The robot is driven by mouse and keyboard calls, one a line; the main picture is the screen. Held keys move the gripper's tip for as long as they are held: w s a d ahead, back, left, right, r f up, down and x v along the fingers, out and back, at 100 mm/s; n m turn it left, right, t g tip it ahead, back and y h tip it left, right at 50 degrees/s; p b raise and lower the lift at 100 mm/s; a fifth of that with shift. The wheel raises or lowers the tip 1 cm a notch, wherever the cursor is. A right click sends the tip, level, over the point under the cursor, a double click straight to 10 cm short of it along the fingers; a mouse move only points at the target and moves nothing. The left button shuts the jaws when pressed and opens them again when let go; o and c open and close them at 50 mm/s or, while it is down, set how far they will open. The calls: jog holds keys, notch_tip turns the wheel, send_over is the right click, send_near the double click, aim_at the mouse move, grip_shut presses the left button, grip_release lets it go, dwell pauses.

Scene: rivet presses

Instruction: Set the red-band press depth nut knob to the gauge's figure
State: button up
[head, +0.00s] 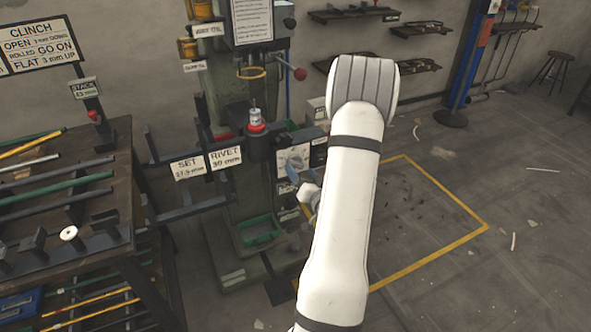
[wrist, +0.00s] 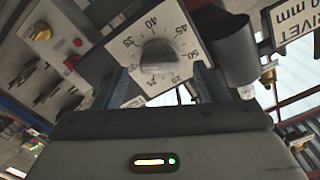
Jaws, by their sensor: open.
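A grey round knob (wrist: 157,55) sits on a white dial plate (wrist: 180,22) marked with figures including 25, 35, 40, 45 and 50. I cannot make out a pointer mark on the knob. My gripper (wrist: 166,76) is open, with one finger on either side of the knob; whether they touch it is unclear. In the head view the dial plate (head: 294,158) is on the front of a dark press (head: 225,90), partly behind my arm. A red band (head: 256,127) shows on the press. One sign (head: 225,158) reads RIVET 30 mm; another (head: 188,168) reads SET, seemingly 27.5 mm.
A dark cylinder (wrist: 222,38) is close to the right finger in the wrist view. A workbench (head: 70,265) with rods stands at left, with a STACK 43 mm sign (head: 85,88). A green tray (head: 258,232) is low on the press. Yellow-lined floor at right is mostly clear.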

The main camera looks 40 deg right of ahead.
aim_at(298, 167)
jog(key=shift+x, duration=1.65)
jog(key=shift+c, duration=0.3)
